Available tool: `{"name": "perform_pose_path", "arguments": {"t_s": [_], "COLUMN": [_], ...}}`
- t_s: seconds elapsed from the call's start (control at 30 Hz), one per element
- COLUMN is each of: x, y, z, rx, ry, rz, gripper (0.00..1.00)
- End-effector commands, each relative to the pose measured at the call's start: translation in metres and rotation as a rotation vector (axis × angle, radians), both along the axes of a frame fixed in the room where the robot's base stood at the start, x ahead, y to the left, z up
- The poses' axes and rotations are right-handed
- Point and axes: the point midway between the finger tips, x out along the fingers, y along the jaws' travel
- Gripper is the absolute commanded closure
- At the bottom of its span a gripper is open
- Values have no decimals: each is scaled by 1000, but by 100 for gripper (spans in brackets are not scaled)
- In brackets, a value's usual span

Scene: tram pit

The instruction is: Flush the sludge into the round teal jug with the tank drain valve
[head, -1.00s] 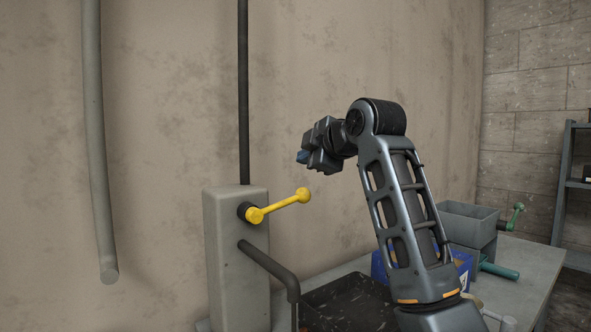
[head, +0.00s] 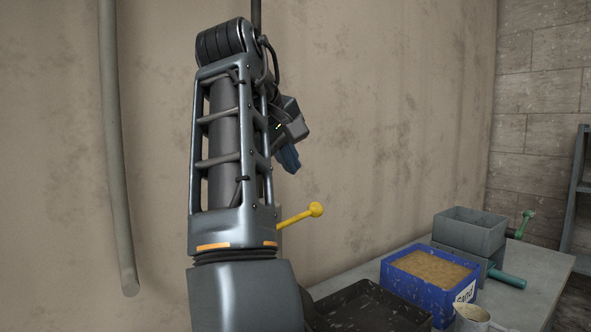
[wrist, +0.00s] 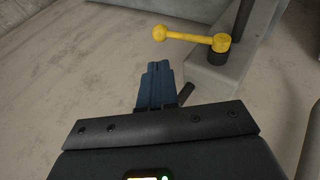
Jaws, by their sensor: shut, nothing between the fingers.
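A yellow lever (head: 300,216) with a ball end sticks out to the right in the head view, its base hidden behind my arm. The wrist view shows the whole lever (wrist: 190,38) and its dark pivot on a grey housing (wrist: 215,75). I cannot tell for sure that this is the tank drain valve. My gripper (head: 290,165) is shut and empty, above the lever in the head view. Its blue fingers (wrist: 158,72) point towards the lever but are apart from it. I can make out no round teal jug.
A black tray (head: 368,300) lies on the bench. To its right are a blue sand box (head: 410,291), a cup (head: 472,316) and a grey hopper (head: 468,236) with a green crank and a teal cylinder (head: 508,280). A pipe (head: 118,190) hangs at the left wall.

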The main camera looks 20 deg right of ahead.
Motion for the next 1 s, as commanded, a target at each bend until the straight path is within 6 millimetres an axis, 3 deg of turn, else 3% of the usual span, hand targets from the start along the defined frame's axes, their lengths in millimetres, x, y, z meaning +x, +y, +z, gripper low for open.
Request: {"name": "perform_pose_path", "arguments": {"t_s": [0.6, 1.0], "x": [53, 61], "y": [-54, -62], "z": [-78, -90], "rx": [-1, -1], "ry": [1, -2], "rz": [1, 2], "gripper": [100, 100]}}
